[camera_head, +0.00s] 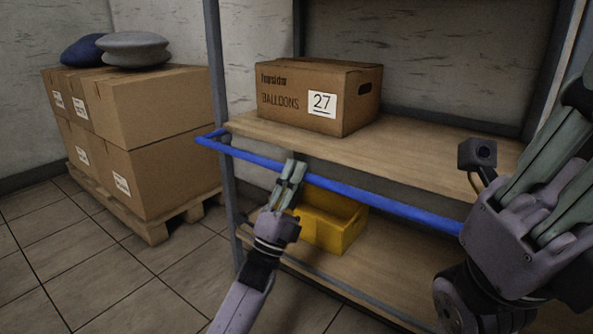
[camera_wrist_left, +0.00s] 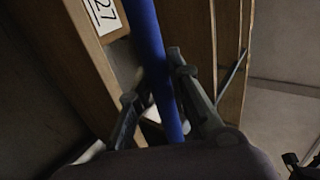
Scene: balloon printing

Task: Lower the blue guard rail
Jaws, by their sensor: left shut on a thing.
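The blue guard rail (camera_head: 346,188) runs across the front of the shelf unit, a little below the front edge of its upper board. Its left end bends back to the shelf post. My left gripper (camera_head: 292,172) is at the rail, left of its middle, shut on it. In the left wrist view the rail (camera_wrist_left: 149,45) passes between the two fingers of the left gripper (camera_wrist_left: 156,80). My right gripper (camera_head: 545,150) is large at the right edge, in front of the rail's right end, and hides that end. Its fingertips are not clearly shown.
A cardboard box marked BALLOONS 27 (camera_head: 288,98) stands on the upper shelf board (camera_head: 420,150). A yellow bin (camera_head: 330,218) sits on the lower board behind my left gripper. Stacked cartons (camera_head: 150,130) on a pallet (camera_head: 160,228) stand at left. The tiled floor in front is clear.

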